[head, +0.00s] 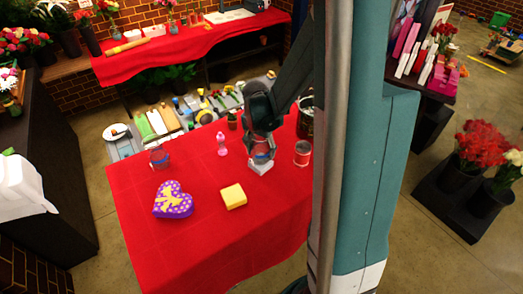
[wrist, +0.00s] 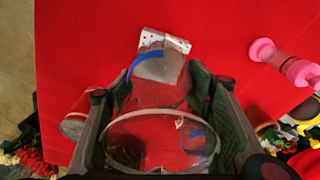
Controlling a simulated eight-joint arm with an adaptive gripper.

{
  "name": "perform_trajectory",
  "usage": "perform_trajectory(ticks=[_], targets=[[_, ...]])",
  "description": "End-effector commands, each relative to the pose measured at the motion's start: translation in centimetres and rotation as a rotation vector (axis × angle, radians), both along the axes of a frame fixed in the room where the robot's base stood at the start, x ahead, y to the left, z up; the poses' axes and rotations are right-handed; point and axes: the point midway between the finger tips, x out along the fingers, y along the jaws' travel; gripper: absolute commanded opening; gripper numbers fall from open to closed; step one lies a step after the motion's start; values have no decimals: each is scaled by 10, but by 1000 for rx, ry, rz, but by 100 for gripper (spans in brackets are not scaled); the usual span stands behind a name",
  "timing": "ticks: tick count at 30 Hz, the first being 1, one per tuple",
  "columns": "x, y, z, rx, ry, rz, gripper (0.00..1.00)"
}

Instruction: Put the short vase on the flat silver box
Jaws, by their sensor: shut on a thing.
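A clear glass vase with blue marks (wrist: 158,140) is between the two fingers of my gripper (wrist: 160,88), which is shut on it. Its wide round rim faces the wrist camera. In the head view my gripper (head: 262,146) is over the right part of the red table, largely hiding the vase. The flat silver box (head: 261,167) lies on the red cloth directly below the gripper. In the wrist view the box (wrist: 176,40) shows past the far end of the vase and partly through its glass. I cannot tell whether the vase touches the box.
Another clear container (head: 159,158), a purple heart box (head: 173,200) and a yellow block (head: 233,196) are further left. The table's front is clear.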

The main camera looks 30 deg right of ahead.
Motion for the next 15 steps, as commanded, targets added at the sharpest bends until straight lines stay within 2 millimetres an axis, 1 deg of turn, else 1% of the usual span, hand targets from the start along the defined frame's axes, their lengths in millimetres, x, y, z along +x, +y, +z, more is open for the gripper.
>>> perform_trajectory(ticks=[8,9,11,12,15], targets=[[0,0,-4,0,0,0,27],[0,0,-3,0,0,0,55],[0,0,-3,0,0,0,63],[0,0,-3,0,0,0,65],[0,0,-3,0,0,0,65]])
